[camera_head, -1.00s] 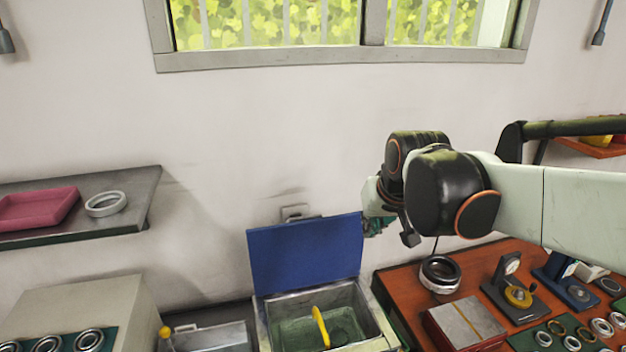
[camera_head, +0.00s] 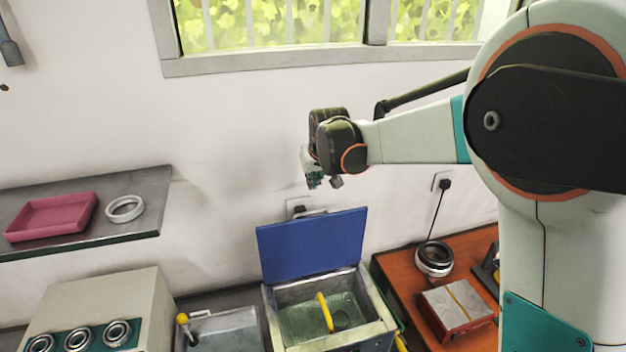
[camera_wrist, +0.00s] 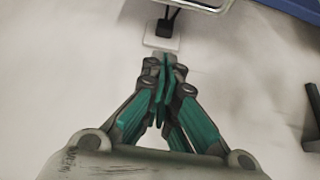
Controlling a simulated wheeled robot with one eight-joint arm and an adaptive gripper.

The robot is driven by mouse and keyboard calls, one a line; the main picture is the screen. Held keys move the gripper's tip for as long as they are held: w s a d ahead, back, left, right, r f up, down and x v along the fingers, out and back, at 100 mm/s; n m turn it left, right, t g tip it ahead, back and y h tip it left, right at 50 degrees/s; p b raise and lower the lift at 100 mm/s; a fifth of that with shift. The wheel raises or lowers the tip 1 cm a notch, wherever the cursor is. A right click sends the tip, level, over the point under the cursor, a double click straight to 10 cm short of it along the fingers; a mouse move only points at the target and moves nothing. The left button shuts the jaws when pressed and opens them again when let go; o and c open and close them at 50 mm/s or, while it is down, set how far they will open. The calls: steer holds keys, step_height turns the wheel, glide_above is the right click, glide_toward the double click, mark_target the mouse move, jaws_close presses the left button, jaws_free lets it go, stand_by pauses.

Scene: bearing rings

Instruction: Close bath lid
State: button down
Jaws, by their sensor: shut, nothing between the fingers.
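The blue bath lid (camera_head: 312,244) stands open, tilted up at the back of the bath (camera_head: 372,312). The bath is a grey-walled box with greenish liquid and a yellow handle (camera_head: 325,311) inside. My gripper (camera_head: 314,184) is above the lid's top edge, near the wall, and apart from the lid. In the wrist view its teal fingers (camera_wrist: 164,64) are shut and empty, in front of a wall socket (camera_wrist: 160,36). A blue edge, seemingly the lid (camera_wrist: 293,8), shows at the top right there.
A wall socket (camera_head: 298,206) sits behind the lid. A shelf (camera_head: 150,190) with a pink tray (camera_head: 52,217) and a ring (camera_head: 125,209) is at left. A red-brown bench (camera_head: 400,283) with a dark ring device (camera_head: 434,259) stands at right. Bare wall surrounds the gripper.

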step_height(320, 180, down, 7)
steer(key=p, duration=0.1)
steer(key=shift+f, duration=0.15)
stand_by(0.4)
steer(key=shift+d, duration=0.1)
